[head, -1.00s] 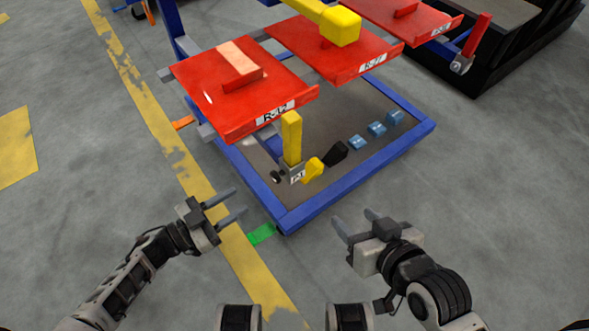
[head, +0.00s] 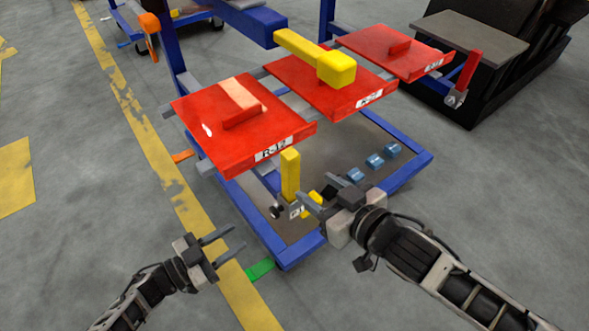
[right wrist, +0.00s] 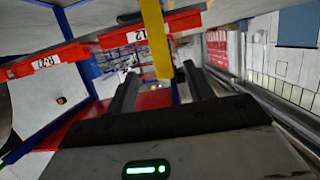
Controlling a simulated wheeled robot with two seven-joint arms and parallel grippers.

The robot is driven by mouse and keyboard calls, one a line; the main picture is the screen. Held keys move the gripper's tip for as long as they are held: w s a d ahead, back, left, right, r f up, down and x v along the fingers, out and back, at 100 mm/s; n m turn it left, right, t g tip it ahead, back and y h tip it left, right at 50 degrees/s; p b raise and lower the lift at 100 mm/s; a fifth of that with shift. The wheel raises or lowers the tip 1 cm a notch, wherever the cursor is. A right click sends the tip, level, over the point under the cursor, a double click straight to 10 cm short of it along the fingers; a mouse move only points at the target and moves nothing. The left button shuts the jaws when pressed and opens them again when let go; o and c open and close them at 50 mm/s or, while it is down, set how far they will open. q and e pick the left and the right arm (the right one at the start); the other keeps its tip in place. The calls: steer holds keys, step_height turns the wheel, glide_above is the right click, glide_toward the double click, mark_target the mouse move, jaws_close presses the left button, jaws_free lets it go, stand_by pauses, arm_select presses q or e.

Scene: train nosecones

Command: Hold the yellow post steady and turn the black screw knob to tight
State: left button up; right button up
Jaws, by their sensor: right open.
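The yellow post (head: 290,175) stands upright at the near corner of the blue-framed cart, beside the front red tray. The black screw knob (head: 276,211) is low at the left of its base. My right gripper (head: 315,187) is open, just right of the post, fingers pointing toward it. In the right wrist view the post (right wrist: 154,40) appears between the open fingers (right wrist: 158,73); no contact is visible. My left gripper (head: 238,237) is open and empty, left of and nearer than the knob, apart from it. The knob is not distinguishable in the wrist view.
Red trays (head: 225,152) overhang the cart's low deck, with a yellow-ended bar (head: 335,68) above. Blue blocks (head: 375,161) lie on the deck. A yellow block (head: 314,197) is partly hidden by my right gripper. A green tab (head: 260,270) juts from the frame. Floor at left is clear.

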mark_target(285, 166)
steer(key=x, duration=1.2)
